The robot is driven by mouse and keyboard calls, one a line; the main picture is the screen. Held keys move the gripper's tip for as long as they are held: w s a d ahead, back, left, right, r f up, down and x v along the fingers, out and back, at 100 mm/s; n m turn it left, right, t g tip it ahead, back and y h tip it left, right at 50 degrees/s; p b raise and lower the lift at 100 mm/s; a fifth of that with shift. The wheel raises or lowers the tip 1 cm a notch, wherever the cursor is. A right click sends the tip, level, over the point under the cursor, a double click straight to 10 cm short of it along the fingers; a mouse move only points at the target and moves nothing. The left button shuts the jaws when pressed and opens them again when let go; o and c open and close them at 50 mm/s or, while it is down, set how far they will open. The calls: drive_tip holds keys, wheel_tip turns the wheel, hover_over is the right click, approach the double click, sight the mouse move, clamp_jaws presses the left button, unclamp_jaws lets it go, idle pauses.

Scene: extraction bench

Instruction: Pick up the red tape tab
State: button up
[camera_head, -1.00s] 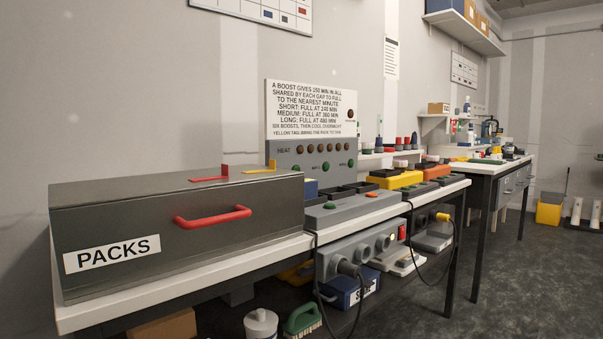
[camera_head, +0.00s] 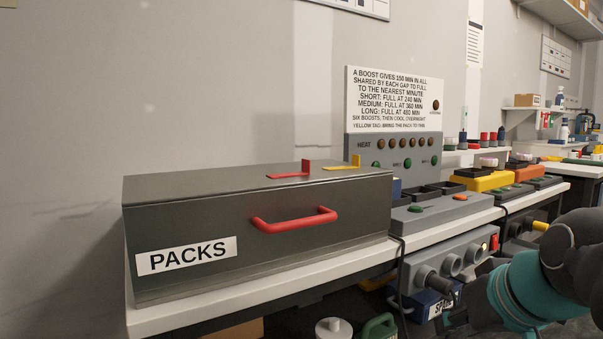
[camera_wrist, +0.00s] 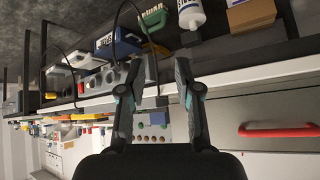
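The red tape tab (camera_head: 289,175) lies on top of the grey PACKS box (camera_head: 300,205), with one end standing upright. A yellow tab (camera_head: 342,167) of like shape lies just to its right on the same lid. In the wrist view, my gripper (camera_wrist: 152,75) is open, its two fingers apart with nothing held between them. The PACKS box also shows sideways in the wrist view, with its red handle (camera_wrist: 277,131) at the right. The red tab cannot be made out there. My arm is at the lower right of the head view, away from the box.
The red handle (camera_head: 294,219) sticks out from the box front. A grey heater panel (camera_head: 393,155) and a text board (camera_head: 394,98) stand behind the bench, right of the box. A grey unit with sockets (camera_head: 450,265) hangs under the bench edge. The wall above the box is clear.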

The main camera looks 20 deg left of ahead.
drive_tip(key=w+a+r+n+t+y, duration=0.1)
drive_tip(key=w+a+r+n+y, duration=0.1)
drive_tip(key=w+a+r, duration=0.4)
drive_tip(key=w+a+r+n+y, duration=0.1)
drive_tip(key=w+a+r+y, duration=0.1)
drive_tip(key=a+r, duration=0.35)
drive_tip(key=n+y, duration=0.3)
drive_tip(key=n, duration=0.1)
approach(306, 161)
drive_tip(key=x, duration=0.5)
drive_tip(key=shift+w+r, duration=0.15)
drive_tip(key=shift+r, duration=0.1)
drive_tip(key=shift+p+x, duration=0.65)
drive_tip(key=shift+x, duration=2.15)
drive_tip(key=shift+d+f, duration=0.1)
drive_tip(key=shift+f, duration=0.1)
clamp_jaws()
